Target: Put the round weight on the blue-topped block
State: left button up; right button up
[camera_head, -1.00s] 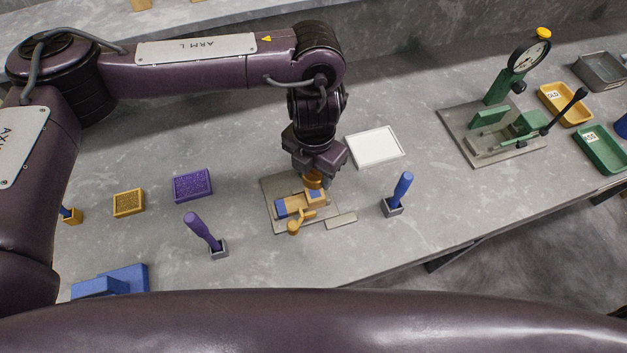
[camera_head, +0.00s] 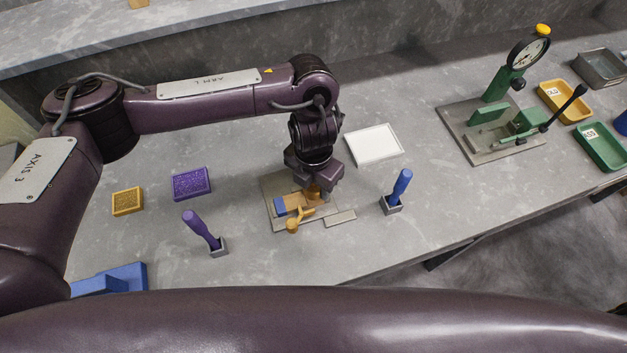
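The round weight (camera_head: 314,193) is a short orange-brass cylinder at the fingertips of my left gripper (camera_head: 313,184), over the grey base plate near the middle of the bench. The gripper points down and appears shut on the weight. The blue-topped block is largely hidden behind the weight and fingers, so I cannot tell whether the weight touches it. Beside it on the plate lie a tan piece with a blue end (camera_head: 281,207) and an orange handle with a round knob (camera_head: 292,226). My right gripper is not in view.
A purple-handled tool (camera_head: 203,230) and a blue-handled tool (camera_head: 400,188) stand upright in holders on either side. A white tray (camera_head: 374,144) lies behind. A green dial press (camera_head: 492,130) stands right, near yellow (camera_head: 565,103) and green trays (camera_head: 600,147).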

pick_arm(q)
jog(key=o, duration=0.4)
jog(key=shift+r, duration=0.25)
notch_tip(320, 180, up, 12)
jog(key=shift+f+b, duration=0.1)
jog(key=shift+b, duration=0.45)
